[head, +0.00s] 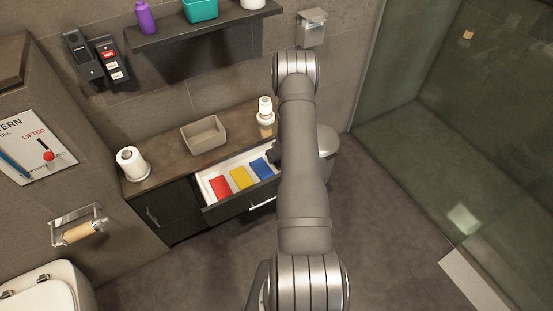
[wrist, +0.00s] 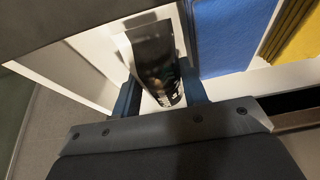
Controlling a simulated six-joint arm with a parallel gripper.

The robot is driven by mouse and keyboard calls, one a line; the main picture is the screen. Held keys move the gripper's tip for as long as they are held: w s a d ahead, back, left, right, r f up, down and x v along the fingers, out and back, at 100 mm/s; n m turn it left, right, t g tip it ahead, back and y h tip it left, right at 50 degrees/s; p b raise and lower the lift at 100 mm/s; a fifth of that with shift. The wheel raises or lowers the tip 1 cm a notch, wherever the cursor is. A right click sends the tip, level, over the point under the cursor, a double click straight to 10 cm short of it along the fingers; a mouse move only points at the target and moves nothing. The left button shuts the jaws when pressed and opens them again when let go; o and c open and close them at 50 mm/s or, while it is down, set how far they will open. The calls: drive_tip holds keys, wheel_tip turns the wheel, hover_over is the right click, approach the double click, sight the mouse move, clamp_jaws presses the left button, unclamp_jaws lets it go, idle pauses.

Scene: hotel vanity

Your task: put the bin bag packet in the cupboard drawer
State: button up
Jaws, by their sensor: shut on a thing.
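The cupboard drawer (head: 208,196) is pulled open below the counter, with a white inside and a dark front. My gripper (wrist: 160,95) is shut on a dark, glossy packet with small pale print (wrist: 152,58), which I take for the bin bag packet. In the wrist view the packet stands between the fingers over the white drawer inside (wrist: 100,45), beside a blue item (wrist: 230,35). I cannot tell whether it touches the drawer bottom. In the head view my arm hides the packet and most of the gripper, at the drawer's right end.
Red (head: 220,187), yellow (head: 242,178) and blue items lie in a row in the drawer. On the counter (head: 165,165) are a grey bin (head: 204,135), a toilet roll (head: 131,163) and a white item (head: 265,110). A rounded grey bin (head: 327,143) stands right of the cupboard.

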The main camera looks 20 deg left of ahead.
drive_tip(key=shift+f, duration=0.3)
drive_tip(key=shift+f, duration=0.15)
drive_tip(key=o, duration=0.8)
drive_tip(key=v, duration=1.2)
drive_tip(key=x, duration=1.2)
